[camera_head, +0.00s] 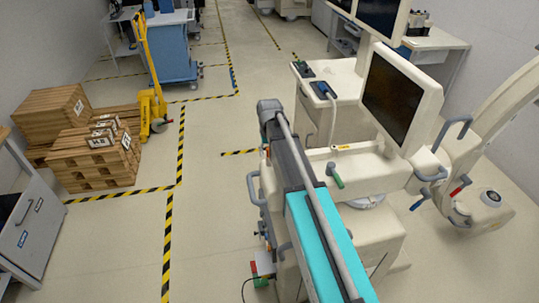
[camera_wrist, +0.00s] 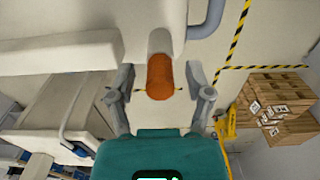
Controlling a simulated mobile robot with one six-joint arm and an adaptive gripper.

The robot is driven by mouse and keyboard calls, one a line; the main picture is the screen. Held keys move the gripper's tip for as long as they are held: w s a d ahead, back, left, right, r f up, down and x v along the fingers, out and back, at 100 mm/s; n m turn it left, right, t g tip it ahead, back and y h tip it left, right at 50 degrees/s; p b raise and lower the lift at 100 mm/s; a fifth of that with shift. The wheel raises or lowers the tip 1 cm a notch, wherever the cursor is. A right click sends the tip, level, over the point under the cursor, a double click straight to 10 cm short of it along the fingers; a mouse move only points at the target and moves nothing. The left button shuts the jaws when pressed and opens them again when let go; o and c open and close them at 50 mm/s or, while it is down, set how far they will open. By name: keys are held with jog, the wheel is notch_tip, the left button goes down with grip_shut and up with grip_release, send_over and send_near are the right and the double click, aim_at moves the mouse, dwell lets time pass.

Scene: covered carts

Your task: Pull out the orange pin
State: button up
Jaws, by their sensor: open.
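The orange pin (camera_wrist: 160,78) shows in the wrist view as a rounded orange cylinder. It projects from a pale grey sleeve (camera_wrist: 160,42) on a white machine body (camera_wrist: 85,18). My gripper (camera_wrist: 160,70) is open, with one grey finger on each side of the pin and visible gaps between. The pin lies between the fingers, above the teal palm in the picture. I cannot tell how deep it lies between them. In the head view I cannot make out the pin or the gripper's fingers.
A white medical machine with a monitor (camera_head: 400,98) and a curved arm (camera_head: 500,110) stands at the right. Wooden crates (camera_head: 92,160) and a yellow pallet jack (camera_head: 150,75) are at the left. The floor between (camera_head: 215,210) is clear, with striped tape.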

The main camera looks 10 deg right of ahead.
dwell(0.7)
grip_shut()
jog(key=shift+r+p, duration=0.4)
jog(key=shift+r+p, duration=2.45)
jog(key=shift+r, duration=0.15)
